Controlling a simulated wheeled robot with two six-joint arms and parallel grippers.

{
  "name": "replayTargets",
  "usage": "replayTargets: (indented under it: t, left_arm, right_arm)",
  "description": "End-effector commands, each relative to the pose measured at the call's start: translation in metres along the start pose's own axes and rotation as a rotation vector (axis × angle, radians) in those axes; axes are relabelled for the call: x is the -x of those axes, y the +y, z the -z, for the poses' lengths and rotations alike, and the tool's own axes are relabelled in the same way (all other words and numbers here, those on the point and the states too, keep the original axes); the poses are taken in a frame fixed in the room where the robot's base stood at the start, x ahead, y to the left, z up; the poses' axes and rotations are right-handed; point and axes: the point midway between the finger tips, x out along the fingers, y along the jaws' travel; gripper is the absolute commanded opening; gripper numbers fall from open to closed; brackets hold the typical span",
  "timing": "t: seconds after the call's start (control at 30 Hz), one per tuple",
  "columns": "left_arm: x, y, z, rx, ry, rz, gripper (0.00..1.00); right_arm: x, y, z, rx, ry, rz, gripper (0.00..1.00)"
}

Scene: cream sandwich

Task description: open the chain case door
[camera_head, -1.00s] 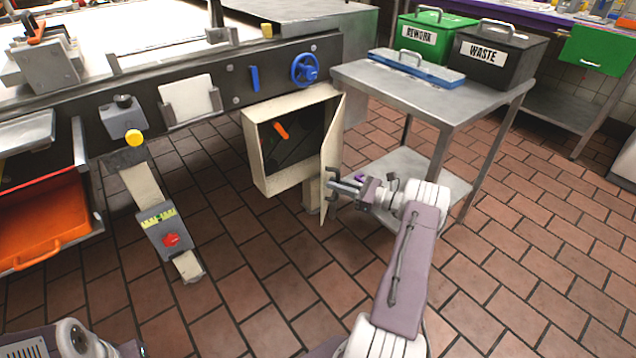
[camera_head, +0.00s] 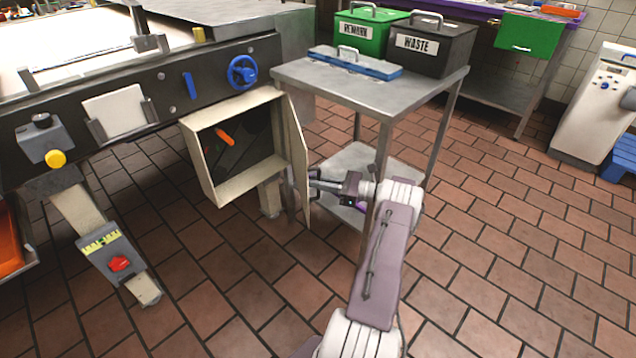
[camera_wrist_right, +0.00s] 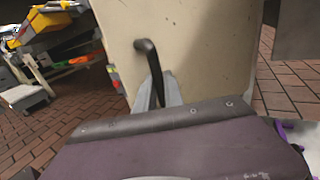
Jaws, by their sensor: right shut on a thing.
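The chain case (camera_head: 205,165) is a cream box under the machine's dark rail in the head view. Its cream door (camera_head: 298,150) is hinged on the right side and stands swung open, showing a dark interior with an orange lever (camera_head: 225,136). My right gripper (camera_head: 314,184) is at the outer face of the door. In the right wrist view the door's panel (camera_wrist_right: 205,50) fills the middle, with a dark bent handle (camera_wrist_right: 150,65) on it. My right gripper (camera_wrist_right: 160,95) is shut on this handle. The fingertips are partly hidden. My left gripper is not in view.
A steel table (camera_head: 350,92) stands right behind my right arm, its leg close to the gripper. It bears a green REWORK bin (camera_head: 362,40), a black WASTE bin (camera_head: 440,50) and a blue-edged tray (camera_head: 352,66). Tiled floor (camera_head: 480,260) is clear at the right.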

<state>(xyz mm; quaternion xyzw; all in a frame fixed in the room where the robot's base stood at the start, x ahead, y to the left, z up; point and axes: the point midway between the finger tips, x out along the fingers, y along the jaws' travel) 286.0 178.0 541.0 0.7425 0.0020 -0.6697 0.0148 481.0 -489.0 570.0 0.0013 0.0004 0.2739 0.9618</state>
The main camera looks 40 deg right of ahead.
Motion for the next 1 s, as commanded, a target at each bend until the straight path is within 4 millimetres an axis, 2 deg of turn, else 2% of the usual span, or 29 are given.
replayTargets:
  t: [0.13,0.17,0.2,0.23,0.57,0.9,1.0]
  left_arm:
    - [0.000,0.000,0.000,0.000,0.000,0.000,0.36]
    - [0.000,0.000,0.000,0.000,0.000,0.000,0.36]
    - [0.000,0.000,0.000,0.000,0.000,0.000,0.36]
    - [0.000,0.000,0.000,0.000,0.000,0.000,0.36]
    - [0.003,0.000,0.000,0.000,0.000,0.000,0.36]
    - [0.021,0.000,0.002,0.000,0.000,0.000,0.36]
    - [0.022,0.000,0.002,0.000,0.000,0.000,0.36]
  right_arm:
    - [0.000,0.001,0.001,-0.004,0.002,-0.001,0.00]
    - [0.000,0.001,0.001,-0.004,0.002,-0.001,0.21]
    - [0.000,0.001,0.001,-0.003,0.002,-0.001,0.32]
    - [0.000,0.001,0.001,-0.003,0.002,-0.001,0.34]
    - [0.004,0.000,-0.001,0.000,0.000,0.001,0.34]
    - [0.073,0.000,-0.001,-0.001,0.001,0.002,0.34]
    - [0.085,0.000,0.000,-0.001,0.001,0.001,0.34]
